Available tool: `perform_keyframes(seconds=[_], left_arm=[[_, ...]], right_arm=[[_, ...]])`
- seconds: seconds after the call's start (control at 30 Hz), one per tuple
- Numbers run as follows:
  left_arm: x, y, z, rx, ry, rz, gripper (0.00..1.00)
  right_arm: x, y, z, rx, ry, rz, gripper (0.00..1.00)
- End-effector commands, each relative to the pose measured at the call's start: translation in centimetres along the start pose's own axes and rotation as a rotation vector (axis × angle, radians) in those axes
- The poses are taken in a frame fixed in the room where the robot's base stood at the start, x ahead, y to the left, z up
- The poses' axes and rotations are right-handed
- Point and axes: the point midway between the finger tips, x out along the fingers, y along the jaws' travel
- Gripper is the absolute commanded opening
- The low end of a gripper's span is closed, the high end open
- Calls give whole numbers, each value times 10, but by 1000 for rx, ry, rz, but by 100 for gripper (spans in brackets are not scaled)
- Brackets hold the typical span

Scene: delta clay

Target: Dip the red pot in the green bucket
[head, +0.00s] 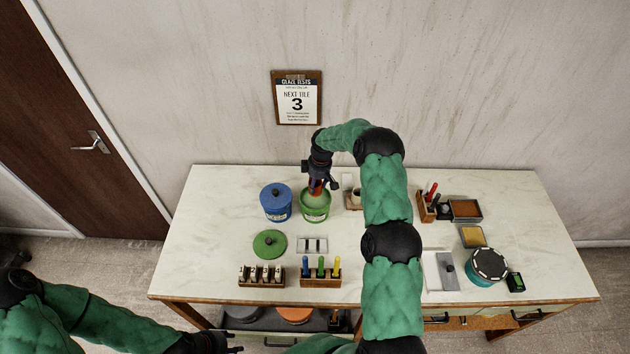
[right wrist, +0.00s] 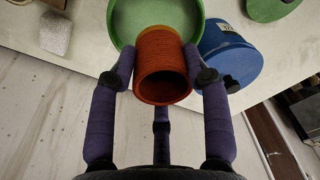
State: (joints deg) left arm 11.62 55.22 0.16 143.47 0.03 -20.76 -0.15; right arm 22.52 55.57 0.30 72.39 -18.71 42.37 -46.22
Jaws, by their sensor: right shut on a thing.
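The red pot (right wrist: 163,77) is between the fingers of my right gripper (right wrist: 163,72), which is shut on it. In the right wrist view the pot overlaps the mouth of the green bucket (right wrist: 125,20). In the head view my right gripper (head: 318,184) points down over the green bucket (head: 315,212), and the pot (head: 316,186) is a small reddish patch under it, at the bucket's mouth. I cannot tell how deep the pot is. The bucket is open, with pale green inside. My left gripper (head: 232,345) is low at the front, away from the table; its opening is unclear.
A lidded blue bucket (head: 276,203) stands close left of the green one. A green lid (head: 269,244) lies in front. Racks (head: 321,283) with tools are at the front edge. A teal round container (head: 487,267) and trays (head: 466,209) are at right. The table's back left is clear.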

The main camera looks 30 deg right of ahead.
Motion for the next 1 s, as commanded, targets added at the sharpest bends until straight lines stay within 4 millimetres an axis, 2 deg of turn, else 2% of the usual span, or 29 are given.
perform_keyframes(seconds=[0.27,0.7,1.0], left_arm=[[0,0,-1,0,1,0,40],[34,-12,-2,0,1,0,40],[47,-17,-2,0,1,0,40]], right_arm=[[21,0,3,0,0,0,13],[57,1,7,0,1,1,13],[72,1,8,0,1,1,13]])
